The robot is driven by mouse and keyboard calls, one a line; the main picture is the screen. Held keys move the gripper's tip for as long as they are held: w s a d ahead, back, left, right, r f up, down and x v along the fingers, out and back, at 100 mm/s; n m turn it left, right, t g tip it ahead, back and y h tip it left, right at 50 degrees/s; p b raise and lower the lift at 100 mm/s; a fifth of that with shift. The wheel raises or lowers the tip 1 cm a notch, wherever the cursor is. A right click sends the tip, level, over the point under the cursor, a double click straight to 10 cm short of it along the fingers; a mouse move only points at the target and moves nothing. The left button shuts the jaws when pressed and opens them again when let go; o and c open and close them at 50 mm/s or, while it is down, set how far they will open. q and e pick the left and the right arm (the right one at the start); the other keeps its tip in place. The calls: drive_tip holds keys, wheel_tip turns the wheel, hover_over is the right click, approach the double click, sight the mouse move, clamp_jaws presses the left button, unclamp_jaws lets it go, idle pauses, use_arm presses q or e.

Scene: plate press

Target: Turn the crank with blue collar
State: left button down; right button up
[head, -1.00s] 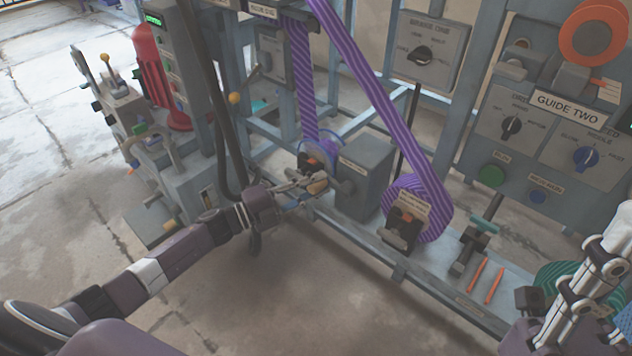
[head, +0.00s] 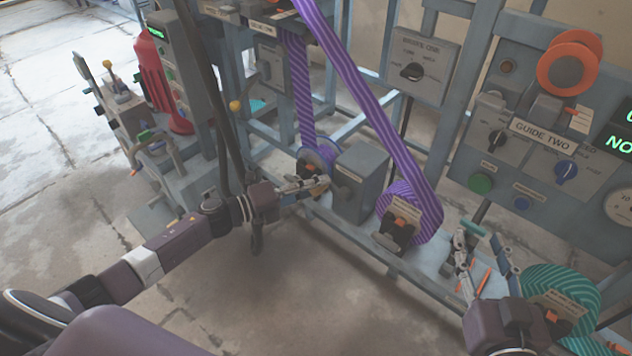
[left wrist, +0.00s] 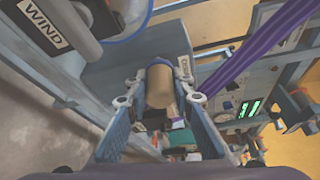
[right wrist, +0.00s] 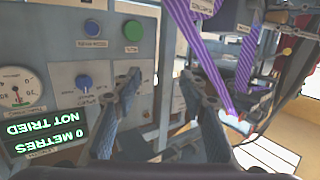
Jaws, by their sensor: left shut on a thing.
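My left gripper (head: 322,183) is shut on the crank's handle, at the low purple roll (head: 320,160) beside a grey box. In the left wrist view the tan crank handle (left wrist: 160,84) sits between the two fingers. A blue curved edge (left wrist: 140,24), apparently the collar, shows above it; the crank arm is mostly hidden. In the head view the fingers cover the handle and I cannot make out the collar clearly. My right gripper (head: 484,246) is open and empty near the teal-handled lever (head: 472,229); its fingers stand apart in the right wrist view (right wrist: 160,82).
The grey box (head: 360,184) stands right of the left gripper, on the frame's lower rail. A second purple roll (head: 422,212) and a green striped roll (head: 570,292) are further right. A black hose (head: 216,120) hangs behind my left wrist. The floor in front is clear.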

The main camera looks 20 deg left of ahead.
use_arm(q)
drive_tip(key=shift+s+d+r+m+y+p, duration=0.1)
drive_tip(key=shift+d+r+m+y+p, duration=0.25)
drive_tip(key=shift+m+p, duration=0.35)
drive_tip(key=shift+r+p, duration=0.2)
drive_tip(key=shift+p, duration=0.4)
use_arm(e)
drive_tip(key=s+d+f+g+h, duration=0.2)
drive_tip(key=s+d+f+g, duration=0.2)
drive_tip(key=s+f+g, duration=0.6)
use_arm(q)
drive_tip(key=shift+s+d+r+m+y+p, duration=0.2)
drive_tip(key=shift+d+m+y+p, duration=0.2)
drive_tip(key=shift+m+p, duration=0.5)
drive_tip(key=shift+d+r+m+y+p, duration=0.1)
drive_tip(key=shift+m+y+p, duration=0.2)
drive_tip(key=shift+p, duration=0.25)
use_arm(e)
drive_tip(key=s+d+f+g+h, duration=0.1)
drive_tip(key=s+d+f+g, duration=0.1)
drive_tip(key=s+f, duration=0.3)
drive_tip(key=s+d, duration=0.1)
drive_tip(key=s, duration=0.3)
drive_tip(key=shift+f+m+g+h, duration=0.3)
drive_tip(key=shift+f, duration=0.1)
use_arm(q)
drive_tip(key=shift+d+g, duration=0.1)
drive_tip(key=shift+g, duration=0.2)
use_arm(e)
drive_tip(key=shift+r, duration=0.1)
